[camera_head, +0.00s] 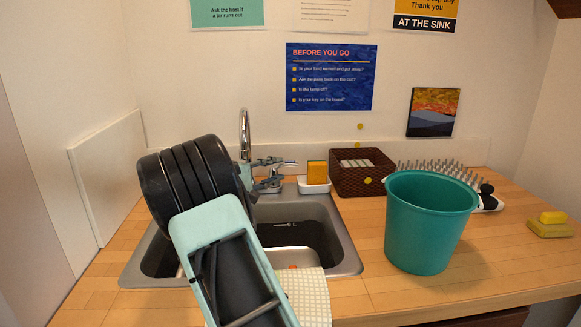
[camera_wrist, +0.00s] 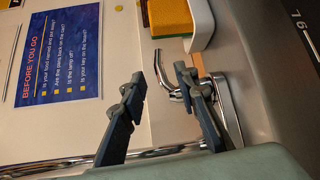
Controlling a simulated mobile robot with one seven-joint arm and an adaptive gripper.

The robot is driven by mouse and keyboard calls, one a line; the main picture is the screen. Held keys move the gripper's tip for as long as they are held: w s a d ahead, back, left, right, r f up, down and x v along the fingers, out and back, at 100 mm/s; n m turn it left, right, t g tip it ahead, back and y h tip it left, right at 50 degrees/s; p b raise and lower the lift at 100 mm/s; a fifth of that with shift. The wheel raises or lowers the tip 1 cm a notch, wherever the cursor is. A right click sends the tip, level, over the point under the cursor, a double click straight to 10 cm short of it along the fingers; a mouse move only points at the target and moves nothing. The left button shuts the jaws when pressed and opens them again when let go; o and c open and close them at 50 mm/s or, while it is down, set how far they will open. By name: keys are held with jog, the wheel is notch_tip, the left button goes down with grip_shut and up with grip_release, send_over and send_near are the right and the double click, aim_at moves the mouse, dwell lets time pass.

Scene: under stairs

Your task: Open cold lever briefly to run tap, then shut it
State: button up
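The chrome tap (camera_head: 244,130) stands behind the steel sink, its curved spout upright. My gripper (camera_head: 268,170) is at the right of the spout, over the tap's base; my arm hides part of the tap. In the wrist view my gripper (camera_wrist: 160,78) is open, its two dark fingers apart with nothing held between them. A curved chrome lever (camera_wrist: 161,72) shows just beyond the fingertips, close to the right finger; I cannot tell whether they touch. No hot or cold mark is readable. The spout (camera_wrist: 150,155) lies across the lower wrist view.
The sink basin (camera_head: 340,240) is below my arm. An orange sponge (camera_head: 317,172) in a white dish, a brown basket (camera_head: 345,187) and a spiky rack (camera_head: 440,172) stand behind. A teal bucket (camera_head: 425,230) stands right of the sink. A checked cloth (camera_head: 312,295) hangs in front.

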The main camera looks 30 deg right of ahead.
aim_at(288, 165)
jog(key=x, duration=0.7)
jog(key=shift+w+d, duration=0.1)
jog(key=shift+d, duration=0.1)
jog(key=shift+c, duration=0.6)
grip_shut()
